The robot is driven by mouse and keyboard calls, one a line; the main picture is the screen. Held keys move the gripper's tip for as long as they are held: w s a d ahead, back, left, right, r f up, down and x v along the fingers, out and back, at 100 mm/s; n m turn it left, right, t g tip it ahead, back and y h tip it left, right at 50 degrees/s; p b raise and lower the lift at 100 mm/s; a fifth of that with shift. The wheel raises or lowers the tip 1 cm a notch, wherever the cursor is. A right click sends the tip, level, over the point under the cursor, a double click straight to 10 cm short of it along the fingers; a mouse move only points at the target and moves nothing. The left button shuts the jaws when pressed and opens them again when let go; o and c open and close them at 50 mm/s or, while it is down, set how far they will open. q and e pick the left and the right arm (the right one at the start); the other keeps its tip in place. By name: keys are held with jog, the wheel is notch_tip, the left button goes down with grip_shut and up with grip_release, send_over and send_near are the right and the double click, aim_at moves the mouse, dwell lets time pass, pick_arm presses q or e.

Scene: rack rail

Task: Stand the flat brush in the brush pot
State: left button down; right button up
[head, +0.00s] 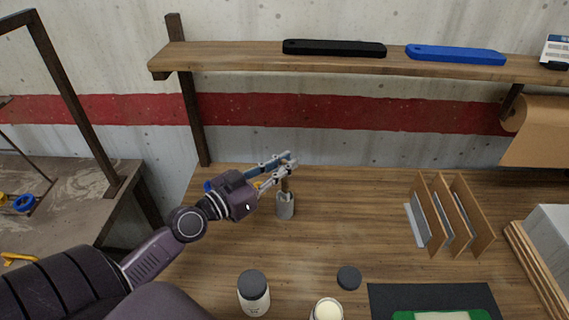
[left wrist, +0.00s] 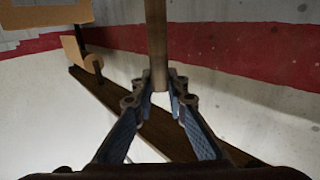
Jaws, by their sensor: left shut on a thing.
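My left gripper (head: 288,164) is shut on the flat brush (head: 285,185), near one end of its brown handle. The brush hangs roughly upright below the fingers, and its lower part meets the mouth of the grey brush pot (head: 285,208) on the bench. I cannot tell how deep it reaches inside; its bristles are not visible. In the left wrist view, the handle (left wrist: 157,45) runs between the fingertips (left wrist: 160,97) to the top edge. The pot does not show there. My right gripper is not in view.
A dark-lidded jar (head: 254,294), a round dark lid (head: 349,278) and an open jar (head: 327,310) stand in front. A divider rack (head: 437,212) is at right. A shelf (head: 230,58) runs above the bench. Bare wood (head: 350,215) lies right of the pot.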

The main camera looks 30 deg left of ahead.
pick_arm(q)
jog(key=shift+f, duration=0.15)
jog(key=c, duration=1.8)
grip_release()
jog(key=shift+c, duration=0.2)
jog(key=v, duration=1.2)
